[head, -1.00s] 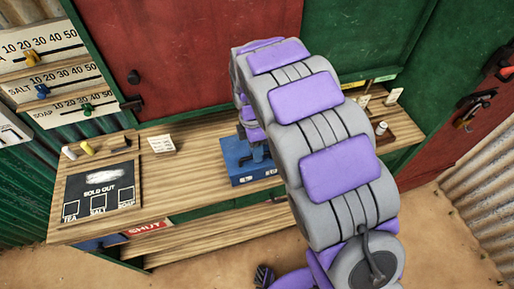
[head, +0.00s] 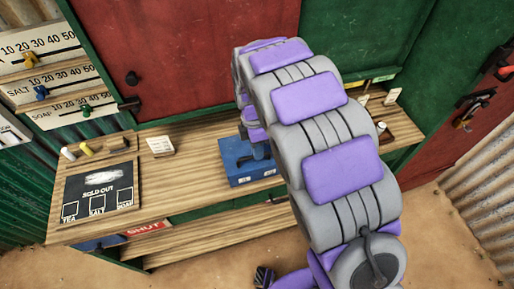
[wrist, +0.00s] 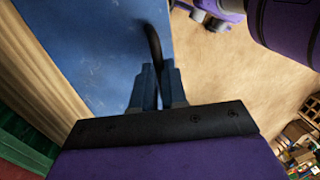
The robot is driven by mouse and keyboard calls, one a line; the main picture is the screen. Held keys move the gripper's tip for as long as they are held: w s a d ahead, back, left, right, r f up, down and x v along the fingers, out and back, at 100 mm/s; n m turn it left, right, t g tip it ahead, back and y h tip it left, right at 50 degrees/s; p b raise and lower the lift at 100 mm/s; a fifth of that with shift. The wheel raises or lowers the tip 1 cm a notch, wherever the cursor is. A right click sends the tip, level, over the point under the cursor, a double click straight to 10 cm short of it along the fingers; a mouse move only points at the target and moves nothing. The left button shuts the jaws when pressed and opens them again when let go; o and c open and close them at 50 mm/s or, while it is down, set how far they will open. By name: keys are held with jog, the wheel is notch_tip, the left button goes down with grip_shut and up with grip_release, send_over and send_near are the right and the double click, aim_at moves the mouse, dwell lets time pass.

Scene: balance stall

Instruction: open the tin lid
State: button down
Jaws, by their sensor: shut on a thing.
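The blue tin (head: 233,155) stands on the wooden counter, and its lid looks down in the head view. In the wrist view, the tin's blue surface (wrist: 95,45) fills the upper left. My gripper (wrist: 157,72) is shut on a dark curved handle (wrist: 154,42) at the edge of that blue surface. In the head view, my gripper (head: 258,152) is at the tin's right side, and my arm hides part of the tin there.
The counter (head: 190,190) also bears a chalkboard (head: 100,190) at the left, a small card (head: 161,146), and small items at the far right. Red shutter (head: 200,60) stands behind.

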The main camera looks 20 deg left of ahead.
jog(key=shift+s+a, duration=0.1)
jog(key=shift+a, duration=0.1)
jog(key=shift+w+a+r+g+h+p, duration=0.15)
jog(key=shift+w+a+r+g+p, duration=0.15)
jog(key=shift+r+p, duration=0.3)
jog(key=shift+w+a+r+g+h+p, duration=0.15)
jog(key=shift+r+g+p, duration=0.25)
jog(key=shift+p, duration=0.35)
jog(key=w+a+r+p, duration=0.4)
jog(key=w+p, duration=0.1)
jog(key=p, duration=0.1)
jog(key=shift+w, duration=0.35)
jog(key=shift+d+r, duration=0.1)
jog(key=shift+d, duration=0.1)
jog(key=c, duration=1.2)
grip_release()
jog(key=shift+w, duration=0.3)
jog(key=shift+o, duration=0.2)
